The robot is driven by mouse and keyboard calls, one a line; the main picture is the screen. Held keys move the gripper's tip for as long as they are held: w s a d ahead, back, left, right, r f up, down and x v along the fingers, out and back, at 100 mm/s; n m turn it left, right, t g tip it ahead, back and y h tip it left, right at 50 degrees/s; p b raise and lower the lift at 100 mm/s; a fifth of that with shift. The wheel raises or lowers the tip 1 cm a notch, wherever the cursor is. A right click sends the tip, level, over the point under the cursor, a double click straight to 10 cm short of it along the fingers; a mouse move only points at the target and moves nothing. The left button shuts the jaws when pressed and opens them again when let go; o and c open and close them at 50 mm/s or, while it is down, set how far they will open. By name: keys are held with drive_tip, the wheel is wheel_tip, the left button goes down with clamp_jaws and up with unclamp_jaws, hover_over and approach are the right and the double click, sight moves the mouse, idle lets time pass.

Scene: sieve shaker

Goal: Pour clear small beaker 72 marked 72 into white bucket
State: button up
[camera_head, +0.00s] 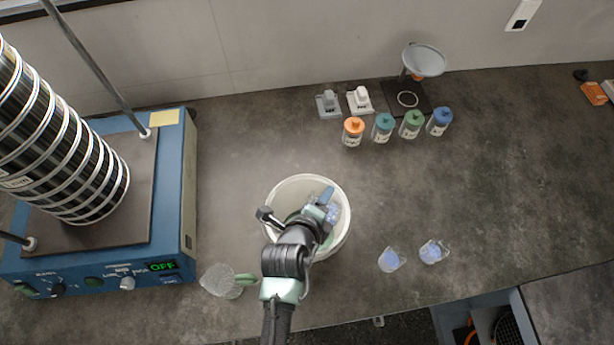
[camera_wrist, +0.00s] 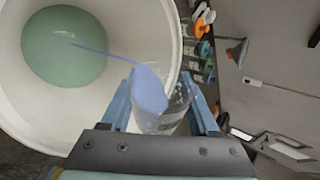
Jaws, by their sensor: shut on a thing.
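The white bucket (camera_head: 340,240) stands upright on the bench in the middle of the head view, and it fills the upper left of the wrist view (camera_wrist: 128,40). A rounded green mass (camera_wrist: 62,45) lies in it. My gripper (camera_wrist: 162,102) is shut on a clear small beaker (camera_wrist: 178,112), with a finger on each side. The beaker is tilted over the bucket. Blue material (camera_wrist: 149,90) is at its mouth, and a thin blue stream runs from it onto the green mass. No mark 72 is readable on the beaker. In the head view my arm partly hides the bucket.
Two small beakers with blue contents (camera_head: 391,260) (camera_head: 433,252) stand right of the bucket. A clear jug with a green handle (camera_head: 222,281) is front left. The blue sieve shaker (camera_head: 188,200) stands left. Several capped jars (camera_head: 353,132) are behind.

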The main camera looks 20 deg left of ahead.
drive_tip(key=shift+f+h+b, duration=0.15)
drive_tip(key=shift+h+b, duration=0.15)
drive_tip(key=shift+b, duration=0.05)
idle(0.6)
drive_tip(key=shift+w+d+r+n+t+h+b, duration=0.1)
drive_tip(key=shift+d+r+n+t+h+b, duration=0.35)
drive_tip(key=shift+b, duration=0.6)
idle(1.2)
drive_tip(key=shift+a+r+n+h+b, duration=0.1)
drive_tip(key=shift+a+n+h+b, duration=0.2)
drive_tip(key=shift+n+h+b, duration=0.6)
idle(1.2)
drive_tip(key=shift+d+r+m+y+p, duration=0.1)
drive_tip(key=shift+r+m+y+p, duration=0.25)
drive_tip(key=shift+m+p, duration=0.15)
drive_tip(key=y+p, duration=0.1)
drive_tip(key=p, duration=0.1)
drive_tip(key=shift+m+p, duration=0.35)
drive_tip(key=shift+p, duration=0.05)
drive_tip(key=shift+a+f+g+y, duration=0.25)
drive_tip(key=shift+f+y, duration=0.15)
drive_tip(key=shift+f, duration=0.4)
drive_tip(key=shift+m, duration=0.3)
drive_tip(key=shift+p, duration=0.3)
